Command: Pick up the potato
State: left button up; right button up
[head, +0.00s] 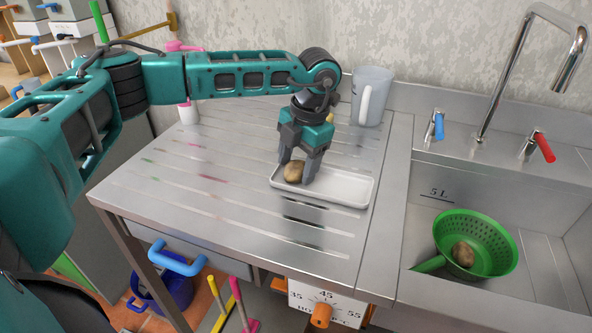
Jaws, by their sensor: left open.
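A brown potato (293,172) lies at the left end of a white rectangular tray (345,188) on the steel drainboard. My left gripper (297,170) points down over that end of the tray, its fingers open and beside the potato. I cannot tell whether the fingers touch it. Another brown potato (463,254) lies in a green colander (497,246) in the sink. My right gripper is not in view.
A white jug (371,96) stands behind the tray. The sink (415,228) is at right, with a tall faucet (487,110), a blue-handled tap (437,127) and a red-handled tap (541,147). The drainboard's front left is clear.

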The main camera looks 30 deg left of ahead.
aim_at(298, 164)
pick_arm(q)
jog(key=shift+f, duration=0.15)
jog(key=c, duration=0.8)
notch_tip(298, 164, up, 20)
jog(key=shift+r+p, duration=0.1)
jog(key=shift+p, duration=0.75)
